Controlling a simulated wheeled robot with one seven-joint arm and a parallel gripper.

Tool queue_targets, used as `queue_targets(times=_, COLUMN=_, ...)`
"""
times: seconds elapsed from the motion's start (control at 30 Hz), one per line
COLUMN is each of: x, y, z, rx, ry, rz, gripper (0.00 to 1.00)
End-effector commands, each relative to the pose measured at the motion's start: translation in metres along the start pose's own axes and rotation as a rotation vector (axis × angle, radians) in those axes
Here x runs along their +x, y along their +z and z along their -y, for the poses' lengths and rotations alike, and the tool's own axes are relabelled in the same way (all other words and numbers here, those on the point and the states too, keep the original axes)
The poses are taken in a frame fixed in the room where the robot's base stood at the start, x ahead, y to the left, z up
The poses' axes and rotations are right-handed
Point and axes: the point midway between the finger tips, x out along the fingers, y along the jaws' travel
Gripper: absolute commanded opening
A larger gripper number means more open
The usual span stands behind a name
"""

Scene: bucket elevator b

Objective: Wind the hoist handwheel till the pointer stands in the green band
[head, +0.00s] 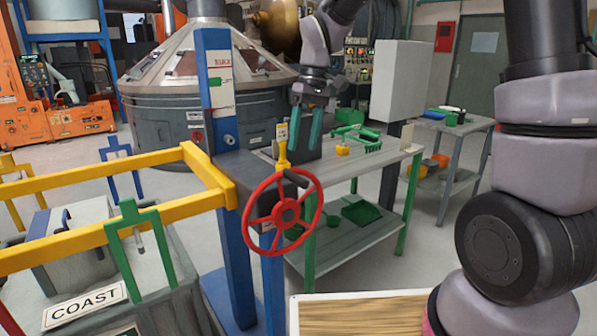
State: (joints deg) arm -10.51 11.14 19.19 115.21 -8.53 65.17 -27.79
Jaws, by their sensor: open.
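The red handwheel (286,212) is mounted on the front of the blue hoist frame, with a dark crank knob (297,178) near the top of its rim. A yellow lever (282,153) stands upright just above the wheel. The blue post (216,125) carries a white scale plate (221,92) with a red label on top and a green mark in its upper part. A thin red mark shows lower on the plate; I cannot tell which is the pointer. My gripper (306,146) is open and empty, fingers down, above and behind the wheel, apart from the knob.
Yellow rails (110,175) and a green bracket (137,232) stand left of the wheel, above a bin with a COAST sign (84,304). A workbench (372,160) with green tools is behind the wheel. A wooden-topped surface (360,313) lies at the front. Floor shows between them.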

Motion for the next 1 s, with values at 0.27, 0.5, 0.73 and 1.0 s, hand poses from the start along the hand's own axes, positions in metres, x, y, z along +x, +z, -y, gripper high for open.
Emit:
queue_targets(times=0.27, x=0.054, y=0.001, z=0.000, rx=0.001, ry=-0.001, rz=0.003, gripper=0.59)
queue_targets(times=0.5, x=0.078, y=0.000, z=0.000, rx=0.001, ry=0.000, rz=0.000, gripper=0.59)
queue_targets(times=0.73, x=0.081, y=0.000, z=0.000, rx=0.002, ry=0.001, rz=-0.002, gripper=0.59)
queue_targets(times=1.0, x=0.081, y=0.000, z=0.000, rx=0.002, ry=0.001, rz=-0.002, gripper=0.00)
